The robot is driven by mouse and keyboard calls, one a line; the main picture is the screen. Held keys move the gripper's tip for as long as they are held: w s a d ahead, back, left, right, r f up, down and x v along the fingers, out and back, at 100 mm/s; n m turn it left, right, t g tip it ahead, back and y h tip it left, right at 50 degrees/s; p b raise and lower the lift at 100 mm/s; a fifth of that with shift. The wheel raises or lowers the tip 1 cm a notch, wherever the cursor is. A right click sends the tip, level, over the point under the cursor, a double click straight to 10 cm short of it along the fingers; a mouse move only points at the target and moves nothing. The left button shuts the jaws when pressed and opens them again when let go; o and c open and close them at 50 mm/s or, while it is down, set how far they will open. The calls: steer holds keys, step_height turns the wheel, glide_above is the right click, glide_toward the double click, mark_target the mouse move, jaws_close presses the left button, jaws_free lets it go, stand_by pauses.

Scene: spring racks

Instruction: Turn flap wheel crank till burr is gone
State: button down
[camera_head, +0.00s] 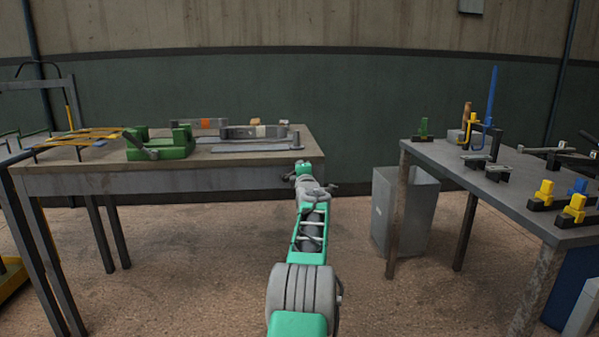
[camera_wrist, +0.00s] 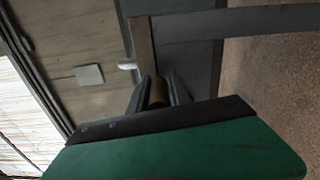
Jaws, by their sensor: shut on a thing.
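My gripper (camera_wrist: 160,92) is shut on a short brown cylindrical piece (camera_wrist: 158,94) in the wrist view. The piece looks like a handle, but I cannot tell whether it is the crank's. In the head view my gripper (camera_head: 332,188) is small and dark, just off the right front corner of the left table. What it holds is too small to make out there. I cannot make out a flap wheel or a burr in either view.
The left table (camera_head: 200,180) bears a green vise-like device (camera_head: 160,147) and long grey metal parts (camera_head: 255,132). The right table (camera_head: 480,185) holds several small fixtures and a blue post (camera_head: 492,95). A grey bin (camera_head: 405,215) stands between the tables.

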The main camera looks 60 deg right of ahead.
steer(key=shift+w+a+r, duration=0.25)
steer(key=shift+r, duration=0.25)
steer(key=c, duration=1.6)
jaws_free()
steer(key=shift+o, duration=0.8)
steer(key=shift+w+a, duration=0.15)
steer(key=shift+o, duration=0.7)
steer(key=shift+f, duration=0.2)
steer(key=shift+o, duration=0.2)
steer(key=shift+s+d+f, duration=0.15)
steer(key=shift+s+d, duration=0.1)
steer(key=shift+s, duration=0.05)
